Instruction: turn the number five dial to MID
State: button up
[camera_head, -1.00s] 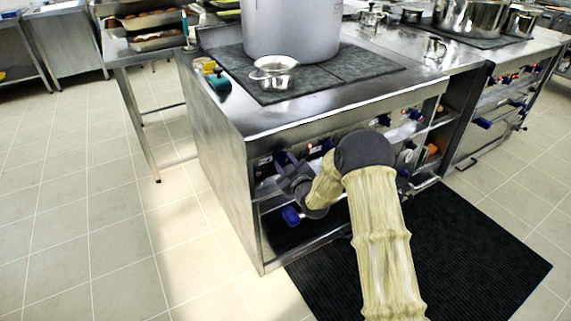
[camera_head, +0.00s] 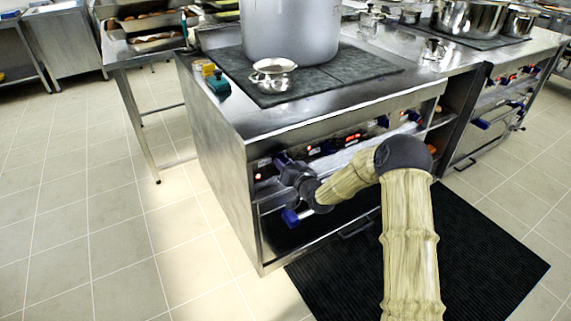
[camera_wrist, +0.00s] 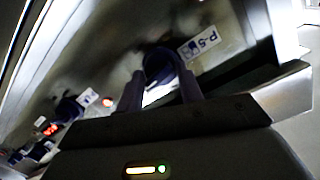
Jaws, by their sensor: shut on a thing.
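The number five dial (camera_wrist: 158,64) is a dark blue knob beside a white label (camera_wrist: 199,43) reading P-5 on the steel control panel. In the wrist view the two fingers of my gripper (camera_wrist: 159,84) stand on either side of the knob and are shut on it. In the head view my gripper (camera_head: 284,162) is at the left end of the stove front (camera_head: 340,115), and its wrist hides most of the knob. The dial's pointer and the MID mark cannot be made out.
More blue knobs (camera_head: 383,121) and red displays line the panel to the right. A small steel pot (camera_head: 273,76) and a large stockpot (camera_head: 291,28) stand on the cooktop. A shelf lies below the panel. A black mat (camera_head: 480,235) covers the floor in front.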

jog(key=m, duration=0.3)
jog(key=m+y, duration=0.1)
jog(key=m, duration=0.3)
jog(key=shift+d+f+g+p, duration=0.15)
jog(key=shift+g+p, duration=0.25)
jog(key=shift+f+m+y+b, duration=0.1)
jog(key=shift+m+y+b, duration=0.45)
jog(key=shift+m, duration=1.5)
jog(key=shift+m+y+b, duration=0.25)
jog(key=shift+m+b, duration=0.55)
jog(key=shift+m, duration=1.25)
jog(key=shift+w, duration=0.1)
jog(key=o, duration=1)
